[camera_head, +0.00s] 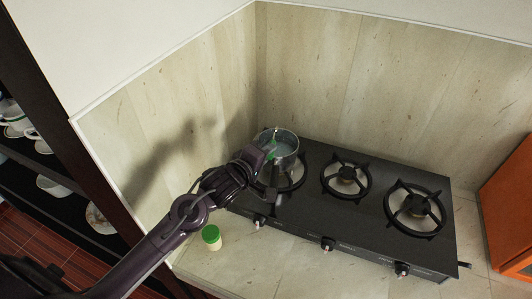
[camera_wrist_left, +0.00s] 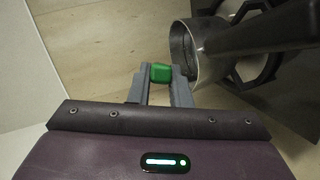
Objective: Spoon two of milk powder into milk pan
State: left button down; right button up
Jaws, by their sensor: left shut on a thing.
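The metal milk pan (camera_head: 279,141) sits on the left burner of the stove; in the left wrist view its wall (camera_wrist_left: 184,48) and dark handle (camera_wrist_left: 255,35) show. My left gripper (camera_head: 267,158) is at the pan's near left side, shut on a green spoon (camera_head: 272,142). The spoon's green end (camera_wrist_left: 160,73) shows between the fingers in the left wrist view. Its green part reaches over the pan in the head view; whether its bowl carries powder I cannot tell. A small pale jar with a green top (camera_head: 211,235), perhaps the milk powder, stands on the counter. My right gripper is not in view.
The black stove (camera_head: 330,215) has two bare burners, middle (camera_head: 346,178) and right (camera_head: 414,206). Walls close the back and left. Shelves with white dishes (camera_head: 45,184) are at left, an orange box-like object (camera_head: 510,215) at right. The front counter right of the jar is clear.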

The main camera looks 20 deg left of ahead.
pick_arm(q)
jog(key=m, duration=0.1)
jog(key=r+m+g+y, duration=0.1)
jog(key=m, duration=0.1)
jog(key=shift+w+d, duration=0.1)
jog(key=shift+w, duration=0.05)
jog(key=m, duration=0.1)
jog(key=r+m+y, duration=0.1)
jog(key=shift+d+m+g, duration=0.25)
jog(key=shift+m+g, duration=0.15)
jog(key=m+b, duration=0.1)
jog(key=m+y, duration=0.1)
jog(key=b, duration=0.1)
jog(key=shift+d+r+m+g+y+b, duration=0.3)
jog(key=shift+m+y+b, duration=0.05)
jog(key=shift+m+y, duration=0.05)
jog(key=shift+w+r+m+y+b, duration=0.1)
jog(key=shift+r+m+y+b, duration=0.3)
jog(key=shift+m+b, duration=0.45)
jog(key=shift+d+r+m+y+b, duration=0.15)
jog(key=shift+r+m+y+b, duration=0.1)
jog(key=shift+y+b, duration=0.2)
